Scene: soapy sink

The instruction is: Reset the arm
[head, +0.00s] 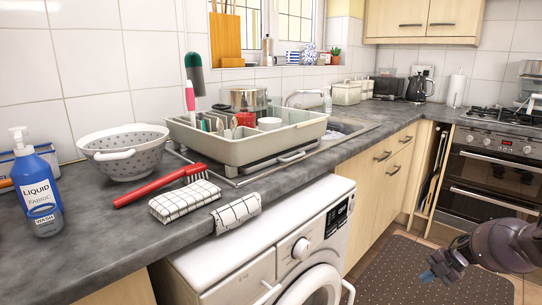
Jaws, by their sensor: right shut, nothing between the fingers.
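My right gripper (430,275) is at the lower right, over the floor in front of the oven. It is dark with bluish fingertips, shut, and holds nothing. It is apart from the counter and the washing machine. My left gripper is out of view.
The grey counter (100,250) runs along the left and back, with a blue soap bottle (38,190), a colander (125,155), a red brush (160,186), a folded checked cloth (185,201) and a dish rack (240,150). A white washing machine (240,262) and an oven (495,175) stand below.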

